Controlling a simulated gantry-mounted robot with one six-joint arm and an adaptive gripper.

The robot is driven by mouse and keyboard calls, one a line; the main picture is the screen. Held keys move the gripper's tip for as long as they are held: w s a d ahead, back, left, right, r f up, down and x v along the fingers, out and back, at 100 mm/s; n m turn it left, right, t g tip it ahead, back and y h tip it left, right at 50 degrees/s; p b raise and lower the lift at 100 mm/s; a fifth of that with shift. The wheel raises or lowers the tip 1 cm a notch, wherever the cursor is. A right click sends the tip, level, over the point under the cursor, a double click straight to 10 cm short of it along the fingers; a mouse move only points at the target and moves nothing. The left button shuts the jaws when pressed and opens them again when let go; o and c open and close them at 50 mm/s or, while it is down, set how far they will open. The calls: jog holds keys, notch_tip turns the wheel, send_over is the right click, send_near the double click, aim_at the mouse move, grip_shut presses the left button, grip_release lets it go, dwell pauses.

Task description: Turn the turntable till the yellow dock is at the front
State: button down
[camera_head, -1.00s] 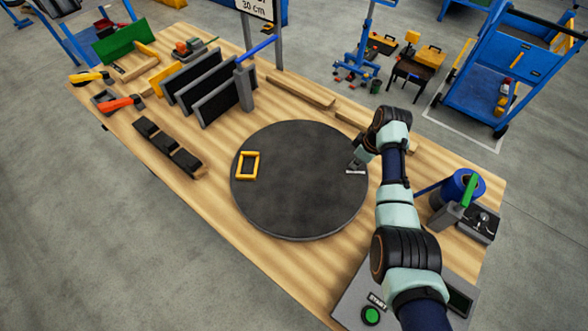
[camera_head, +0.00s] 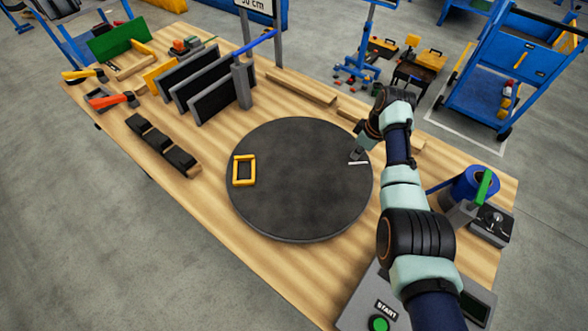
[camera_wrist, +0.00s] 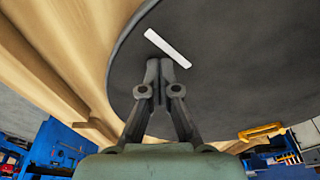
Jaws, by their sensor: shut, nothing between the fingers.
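The turntable (camera_head: 300,200) is a dark grey disc on the wooden bench, and also fills much of the wrist view (camera_wrist: 230,70). The yellow dock (camera_head: 244,171) is a small rectangular frame at the left of the disc. A yellow piece that looks like this dock (camera_wrist: 262,131) shows at the right in the wrist view. A white strip (camera_head: 358,162) lies near the disc's right edge and close ahead of my fingertips in the wrist view (camera_wrist: 168,47). My gripper (camera_head: 355,157) is shut and empty, low over the disc's right edge (camera_wrist: 158,72). Contact with the disc is unclear.
Upright dark panels (camera_head: 205,85) in a rack stand behind left of the turntable. Black blocks (camera_head: 162,146) lie at the left. A blue roll with a green handle (camera_head: 476,186) stands at the right. A green START button (camera_head: 379,324) is at the near edge.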

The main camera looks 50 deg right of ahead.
aim_at(349, 150)
jog(key=shift+w+f, duration=0.1)
jog(key=shift+f, duration=0.1)
jog(key=shift+w+d+f+b, duration=0.1)
jog(key=shift+w+f+b, duration=0.1)
jog(key=shift+b, duration=0.55)
jog(key=shift+w+d+b, duration=0.2)
jog(key=shift+w+b, duration=0.1)
jog(key=shift+b, duration=0.9)
jog(key=w+b, duration=0.1)
jog(key=b, duration=0.2)
jog(key=shift+d, duration=0.25)
jog(key=b, duration=0.4)
jog(key=shift+w+d+r, duration=0.15)
jog(key=shift+w, duration=0.1)
jog(key=shift+r+b, duration=0.15)
jog(key=shift+b, duration=0.25)
jog(key=shift+w+r, duration=0.15)
